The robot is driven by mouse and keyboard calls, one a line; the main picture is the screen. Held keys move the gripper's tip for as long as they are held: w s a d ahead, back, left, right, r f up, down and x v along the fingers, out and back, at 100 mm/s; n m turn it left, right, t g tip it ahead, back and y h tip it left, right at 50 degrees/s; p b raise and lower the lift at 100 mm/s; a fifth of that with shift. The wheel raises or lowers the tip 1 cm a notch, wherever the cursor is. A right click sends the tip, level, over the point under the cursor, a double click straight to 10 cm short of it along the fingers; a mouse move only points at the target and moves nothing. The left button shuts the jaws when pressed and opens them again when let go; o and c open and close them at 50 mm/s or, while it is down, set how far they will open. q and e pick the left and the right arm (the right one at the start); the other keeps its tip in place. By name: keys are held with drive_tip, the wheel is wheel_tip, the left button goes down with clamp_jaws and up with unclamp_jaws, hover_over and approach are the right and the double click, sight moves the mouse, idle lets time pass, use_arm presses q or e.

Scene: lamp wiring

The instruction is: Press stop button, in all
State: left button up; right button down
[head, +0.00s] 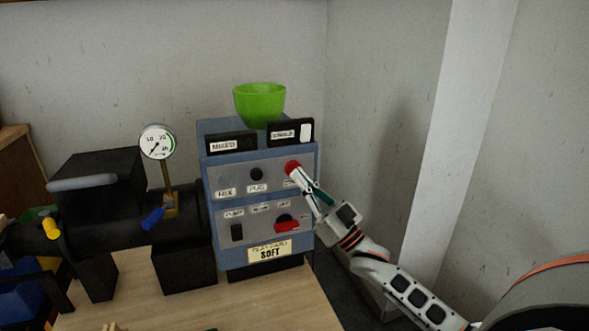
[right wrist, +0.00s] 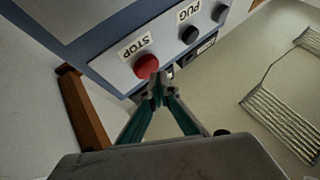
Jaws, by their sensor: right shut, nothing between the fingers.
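The red stop button (head: 292,167) is on the upper grey panel of a blue control box (head: 213,178), at the right end of its row. In the right wrist view the red button (right wrist: 146,66) sits below a "STOP" label (right wrist: 136,44). My right gripper (head: 303,183) is shut and empty, with its tips at the button's lower right edge. In the right wrist view the shut fingertips (right wrist: 158,80) overlap the button's edge; I cannot tell whether they touch it. My left gripper is not in view.
A black knob (head: 256,174) labelled "PUG" is left of the button. A red switch (head: 288,226) is below on the lower panel. A green bowl (head: 259,103) stands on the box. A black machine with a gauge (head: 157,141) is to the left. A wall is to the right.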

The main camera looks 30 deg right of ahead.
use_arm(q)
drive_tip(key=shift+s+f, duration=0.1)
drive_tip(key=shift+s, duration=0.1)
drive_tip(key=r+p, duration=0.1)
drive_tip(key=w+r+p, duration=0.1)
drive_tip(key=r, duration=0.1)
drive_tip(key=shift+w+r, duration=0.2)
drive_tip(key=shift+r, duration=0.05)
use_arm(e)
drive_tip(key=s, duration=0.2)
drive_tip(key=s+a, duration=0.1)
drive_tip(key=s, duration=0.2)
drive_tip(key=shift+a, duration=0.1)
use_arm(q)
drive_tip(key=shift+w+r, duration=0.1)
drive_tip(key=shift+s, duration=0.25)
use_arm(e)
drive_tip(key=shift+f, duration=0.1)
